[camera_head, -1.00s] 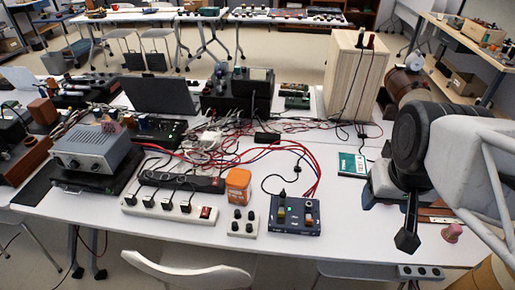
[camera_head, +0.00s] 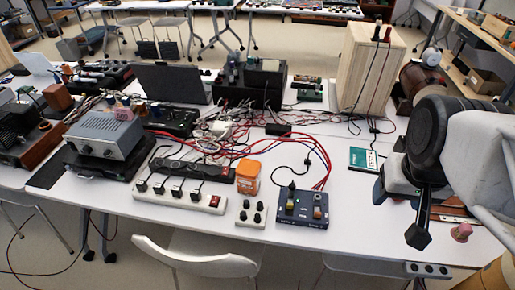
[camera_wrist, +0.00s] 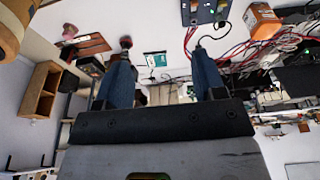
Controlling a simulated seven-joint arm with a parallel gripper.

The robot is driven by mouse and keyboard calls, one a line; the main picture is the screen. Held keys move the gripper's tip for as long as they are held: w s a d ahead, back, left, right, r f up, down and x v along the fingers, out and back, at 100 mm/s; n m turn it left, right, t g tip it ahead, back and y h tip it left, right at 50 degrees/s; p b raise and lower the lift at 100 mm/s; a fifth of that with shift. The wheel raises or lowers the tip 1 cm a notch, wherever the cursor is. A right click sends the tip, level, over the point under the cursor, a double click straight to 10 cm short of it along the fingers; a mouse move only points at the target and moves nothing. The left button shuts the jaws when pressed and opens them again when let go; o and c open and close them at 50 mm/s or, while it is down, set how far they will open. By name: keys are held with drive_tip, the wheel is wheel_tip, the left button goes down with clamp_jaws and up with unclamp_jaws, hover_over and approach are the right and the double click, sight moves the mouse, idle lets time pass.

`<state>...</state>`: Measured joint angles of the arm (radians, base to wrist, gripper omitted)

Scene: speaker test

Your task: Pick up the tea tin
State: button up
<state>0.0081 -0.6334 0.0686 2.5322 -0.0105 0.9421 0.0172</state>
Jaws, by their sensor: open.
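The orange tin (camera_head: 248,177) with a pale label, which I take to be the tea tin, stands upright on the white table near its front middle. It also shows at the top right of the wrist view (camera_wrist: 262,20). My gripper (camera_head: 418,236) is at the right of the head view, well to the right of the tin and apart from it. In the wrist view my gripper (camera_wrist: 160,62) has its two blue fingers spread wide, with nothing held between them. The tin is outside the fingers.
A white power strip (camera_head: 180,197) lies left of the tin. A small knobbed box (camera_head: 251,213) and a dark blue switch box (camera_head: 305,207) stand in front of it. Red and black cables (camera_head: 312,172) run behind and right. A tall wooden speaker (camera_head: 368,72) stands at the back right.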

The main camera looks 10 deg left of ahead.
drive_tip(key=o, duration=0.7)
drive_tip(key=m+g+y, duration=0.3)
drive_tip(key=m+y, duration=0.9)
drive_tip(key=m, duration=0.1)
approach(258, 169)
drive_tip(key=s+r, duration=0.6)
drive_tip(key=s, duration=0.1)
drive_tip(key=w+a+f+m, duration=0.1)
drive_tip(key=w+f+m, duration=0.1)
drive_tip(key=f, duration=0.1)
drive_tip(key=w+a+f+m+t+y, duration=0.1)
drive_tip(key=w+f+m, duration=0.1)
drive_tip(key=f, duration=0.1)
drive_tip(key=w+a+f+m+t, duration=0.1)
drive_tip(key=w+a+f+m, duration=0.1)
drive_tip(key=f, duration=0.1)
drive_tip(key=shift+w+f+y, duration=0.15)
drive_tip(key=shift+w+y, duration=0.05)
drive_tip(key=shift+y, duration=0.1)
drive_tip(key=shift+a, duration=0.1)
drive_tip(key=shift+x, duration=1.2)
